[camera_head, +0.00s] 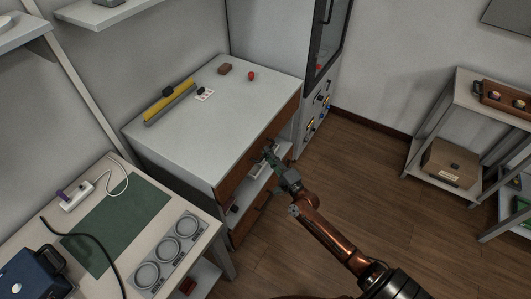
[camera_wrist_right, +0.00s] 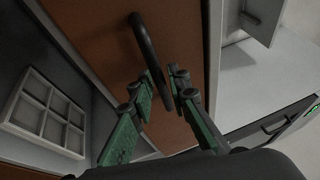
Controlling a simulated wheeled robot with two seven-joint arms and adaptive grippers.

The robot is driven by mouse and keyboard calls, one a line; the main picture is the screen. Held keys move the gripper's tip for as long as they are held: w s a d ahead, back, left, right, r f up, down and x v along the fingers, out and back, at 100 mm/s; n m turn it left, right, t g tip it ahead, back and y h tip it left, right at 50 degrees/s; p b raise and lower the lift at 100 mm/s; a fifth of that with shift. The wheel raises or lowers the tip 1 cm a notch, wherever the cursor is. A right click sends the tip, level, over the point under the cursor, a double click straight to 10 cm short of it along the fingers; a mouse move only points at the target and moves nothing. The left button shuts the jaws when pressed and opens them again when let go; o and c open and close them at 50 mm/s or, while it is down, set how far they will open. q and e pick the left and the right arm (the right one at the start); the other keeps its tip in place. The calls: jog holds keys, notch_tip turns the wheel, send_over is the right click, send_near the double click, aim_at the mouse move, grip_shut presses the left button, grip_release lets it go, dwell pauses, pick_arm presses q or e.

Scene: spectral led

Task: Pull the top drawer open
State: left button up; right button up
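The top drawer (camera_head: 240,167) is the brown front just under the white top of the cabinet. It looks flush with the cabinet. Its dark curved handle (camera_wrist_right: 145,45) stands out from the brown front in the right wrist view. My right gripper (camera_head: 268,150) is at this front in the head view. In the right wrist view its green fingers (camera_wrist_right: 167,82) lie on both sides of the handle's near end and look closed on it. The exact contact is hard to see. My left gripper is not in view.
Below the top drawer is an open space with small items and a pale divided tray (camera_wrist_right: 45,115). A yellow bar (camera_head: 170,103), brown block (camera_head: 225,69) and red knob (camera_head: 251,76) sit on the cabinet top. A workbench (camera_head: 100,180) stands at left.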

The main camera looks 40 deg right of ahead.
jog(key=shift+w, duration=0.65)
jog(key=shift+r, duration=0.1)
grip_shut()
